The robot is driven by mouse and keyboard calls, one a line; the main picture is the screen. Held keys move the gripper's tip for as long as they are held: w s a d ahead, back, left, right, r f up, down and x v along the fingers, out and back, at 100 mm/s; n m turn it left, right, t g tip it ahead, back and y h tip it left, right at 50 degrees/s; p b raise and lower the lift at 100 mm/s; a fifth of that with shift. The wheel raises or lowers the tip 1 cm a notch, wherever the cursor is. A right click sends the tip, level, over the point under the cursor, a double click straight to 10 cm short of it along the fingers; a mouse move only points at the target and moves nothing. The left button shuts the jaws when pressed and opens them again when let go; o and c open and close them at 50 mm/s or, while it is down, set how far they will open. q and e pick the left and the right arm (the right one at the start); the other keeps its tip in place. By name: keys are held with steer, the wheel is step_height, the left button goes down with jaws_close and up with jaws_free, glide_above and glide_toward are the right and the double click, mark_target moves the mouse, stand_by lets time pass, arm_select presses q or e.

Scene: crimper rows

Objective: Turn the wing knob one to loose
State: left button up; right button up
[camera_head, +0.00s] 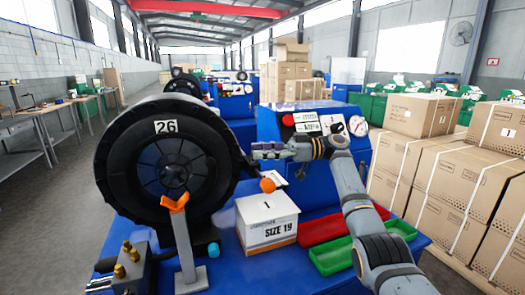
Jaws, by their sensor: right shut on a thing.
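An orange wing-shaped knob (175,203) sits on top of a grey upright post (188,245), in front of the black round machine head (115,150) marked 26. My right gripper (258,151) is at the right side of this head, apart from the orange wing knob, up and to its right. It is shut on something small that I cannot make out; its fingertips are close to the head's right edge. An orange ball (267,185) shows just below the gripper. My left gripper is not in view.
A white box marked SIZE 19 (266,222), a red tray (325,229) and a green tray (333,256) stand on the blue bench. Brass fittings (126,258) are at front left. A blue panel with a gauge (358,126) is behind my arm; stacked cartons (445,180) stand at right.

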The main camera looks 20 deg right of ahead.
steer(key=shift+f, duration=0.2)
steer(key=o, duration=1.2)
steer(key=shift+a, duration=0.15)
steer(key=shift+c, duration=0.2)
steer(key=shift+r, duration=0.1)
steer(key=v, duration=1.2)
